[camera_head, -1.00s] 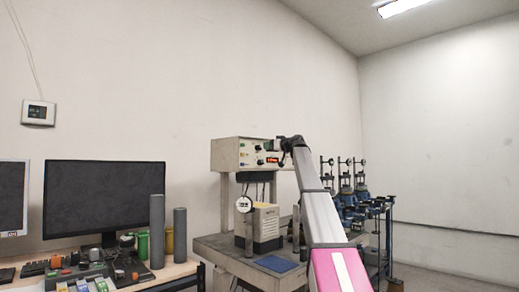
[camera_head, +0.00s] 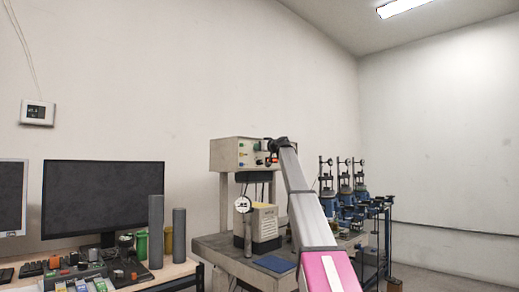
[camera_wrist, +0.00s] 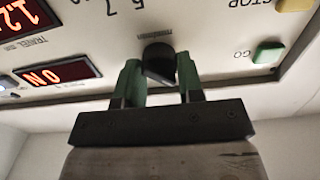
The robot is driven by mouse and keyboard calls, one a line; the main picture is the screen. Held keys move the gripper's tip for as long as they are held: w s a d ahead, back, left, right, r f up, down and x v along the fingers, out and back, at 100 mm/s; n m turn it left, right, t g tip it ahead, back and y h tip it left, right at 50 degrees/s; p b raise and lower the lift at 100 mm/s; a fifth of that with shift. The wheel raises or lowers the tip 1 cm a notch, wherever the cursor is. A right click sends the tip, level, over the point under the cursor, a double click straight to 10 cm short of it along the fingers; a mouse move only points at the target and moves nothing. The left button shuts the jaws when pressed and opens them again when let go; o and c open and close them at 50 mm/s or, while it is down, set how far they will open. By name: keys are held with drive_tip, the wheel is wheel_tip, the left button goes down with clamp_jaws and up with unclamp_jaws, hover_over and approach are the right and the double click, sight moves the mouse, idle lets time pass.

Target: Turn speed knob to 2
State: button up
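A black knob (camera_wrist: 158,60) sits on the light panel of the control box, in the wrist view at the top middle. My gripper (camera_wrist: 160,78) has its two green fingers on either side of the knob, with no clear gap at either side. The lettering by the knob is upside down and too blurred to read its setting. In the head view the control box (camera_head: 232,154) stands on posts, and my gripper (camera_head: 276,148) is at the right part of its front, covering the knob.
Near the knob are a green GO button (camera_wrist: 267,53), an orange STOP button (camera_wrist: 296,5) and a red lit display (camera_wrist: 55,75). A dial gauge (camera_head: 242,204) hangs below the box. A monitor (camera_head: 103,199) and grey cylinders (camera_head: 156,231) stand at left.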

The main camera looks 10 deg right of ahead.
drive_tip(key=shift+m, duration=0.4)
drive_tip(key=m, duration=0.3)
drive_tip(key=shift+m, duration=0.4)
drive_tip(key=m, duration=0.4)
drive_tip(key=shift+d+m, duration=0.15)
drive_tip(key=shift+m, duration=0.15)
drive_tip(key=m, duration=0.4)
drive_tip(key=shift+w+f, duration=0.1)
drive_tip(key=shift+f, duration=0.05)
drive_tip(key=m, duration=0.4)
drive_tip(key=shift+m, duration=0.3)
drive_tip(key=shift+f, duration=0.1)
drive_tip(key=o, duration=0.9)
drive_tip(key=shift+d, duration=0.1)
